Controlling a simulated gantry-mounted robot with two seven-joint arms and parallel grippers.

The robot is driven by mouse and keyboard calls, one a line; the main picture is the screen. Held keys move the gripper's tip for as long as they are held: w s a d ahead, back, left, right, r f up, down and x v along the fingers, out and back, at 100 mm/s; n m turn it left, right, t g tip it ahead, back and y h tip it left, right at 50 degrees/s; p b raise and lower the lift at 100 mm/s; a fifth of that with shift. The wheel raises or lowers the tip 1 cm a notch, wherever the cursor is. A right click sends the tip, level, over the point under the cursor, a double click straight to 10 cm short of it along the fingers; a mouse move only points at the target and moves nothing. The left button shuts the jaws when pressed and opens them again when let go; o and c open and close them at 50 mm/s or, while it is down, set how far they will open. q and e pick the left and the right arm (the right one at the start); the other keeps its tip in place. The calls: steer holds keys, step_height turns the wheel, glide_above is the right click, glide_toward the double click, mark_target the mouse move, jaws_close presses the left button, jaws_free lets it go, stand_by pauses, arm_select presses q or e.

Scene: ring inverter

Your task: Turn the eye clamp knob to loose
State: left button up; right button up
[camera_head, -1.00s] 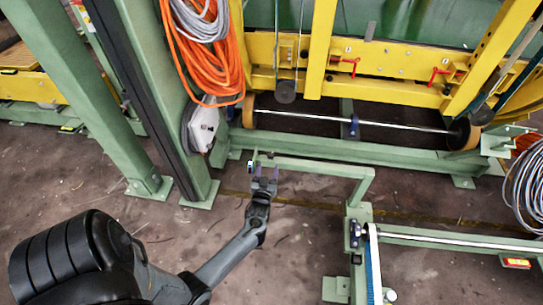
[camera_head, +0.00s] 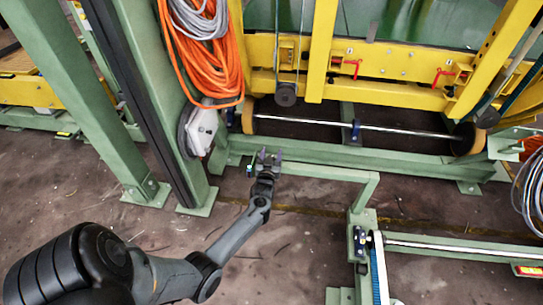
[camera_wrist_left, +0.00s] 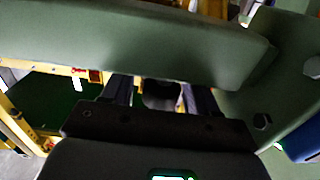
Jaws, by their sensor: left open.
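I cannot tell for certain which part is the eye clamp knob. A small teal piece (camera_head: 250,170) sits at the left end of the green rail (camera_head: 330,173), beside my left gripper. My left gripper (camera_head: 268,157) is open and empty at that end of the rail, fingers pointing away from me. In the left wrist view its two dark fingers flank a dark rounded part (camera_wrist_left: 160,95); a green beam (camera_wrist_left: 150,40) crosses above and hides the fingertips. Contact with anything cannot be seen. My right gripper is not in view.
Red handles (camera_head: 352,67) (camera_head: 441,75) sit on the yellow beam (camera_head: 400,65) at the back. A metal bar (camera_head: 360,126) with end wheels lies below it. Orange cable (camera_head: 205,60) and a green post (camera_head: 165,110) stand left. The floor at front centre is open.

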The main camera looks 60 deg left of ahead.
arm_select(q)
steer(key=c, duration=0.9)
steer(key=shift+c, duration=0.2)
